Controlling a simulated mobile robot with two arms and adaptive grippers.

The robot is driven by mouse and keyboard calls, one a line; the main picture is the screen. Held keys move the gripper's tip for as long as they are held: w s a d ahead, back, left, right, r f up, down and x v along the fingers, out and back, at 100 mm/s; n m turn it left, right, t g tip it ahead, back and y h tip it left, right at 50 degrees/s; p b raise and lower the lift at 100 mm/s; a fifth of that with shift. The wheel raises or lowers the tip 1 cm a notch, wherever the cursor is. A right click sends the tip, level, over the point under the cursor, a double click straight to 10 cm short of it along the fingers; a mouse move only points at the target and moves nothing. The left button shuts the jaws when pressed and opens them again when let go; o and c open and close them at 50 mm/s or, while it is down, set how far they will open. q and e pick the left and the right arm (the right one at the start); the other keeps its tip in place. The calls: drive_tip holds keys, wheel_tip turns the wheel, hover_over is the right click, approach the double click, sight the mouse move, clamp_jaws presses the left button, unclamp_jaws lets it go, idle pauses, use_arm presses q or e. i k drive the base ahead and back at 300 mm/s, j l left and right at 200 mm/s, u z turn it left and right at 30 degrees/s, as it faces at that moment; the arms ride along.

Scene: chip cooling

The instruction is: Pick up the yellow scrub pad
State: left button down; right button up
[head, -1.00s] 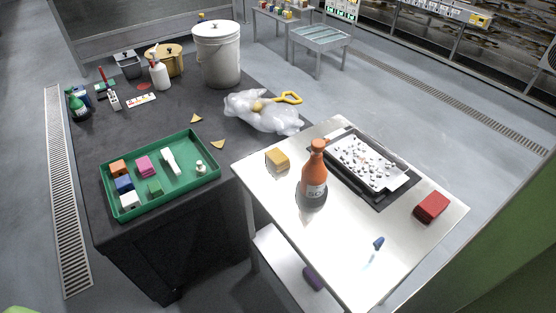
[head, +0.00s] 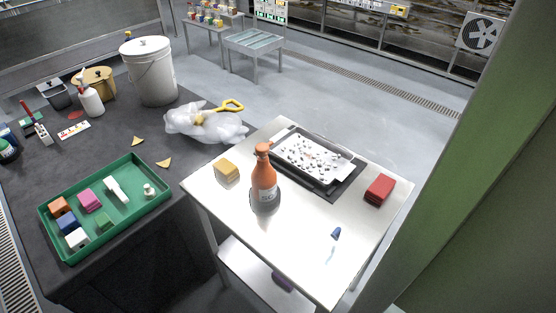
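In the head view, a tan-yellow block (head: 227,173), which looks like the yellow scrub pad, lies on the left part of the metal table (head: 300,240). It sits left of an orange bottle (head: 263,180) and apart from it. Nothing covers the pad. Neither of my grippers shows in the view.
A red block (head: 379,189) and a blue-tipped item (head: 335,235) lie to the right. The dark table holds a green tray (head: 133,213) and plastic bag (head: 187,122). A green wall (head: 455,130) stands right.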

sight(228, 171)
drive_tip(key=i+j, duration=0.15)
drive_tip(key=j, duration=0.2)
drive_tip(key=i+j, duration=0.15)
drive_tip(key=j, duration=0.2)
drive_tip(key=i+j, duration=0.15)
drive_tip(key=j, duration=0.15)
drive_tip(key=i+j, duration=0.1)
drive_tip(key=j, duration=0.25)
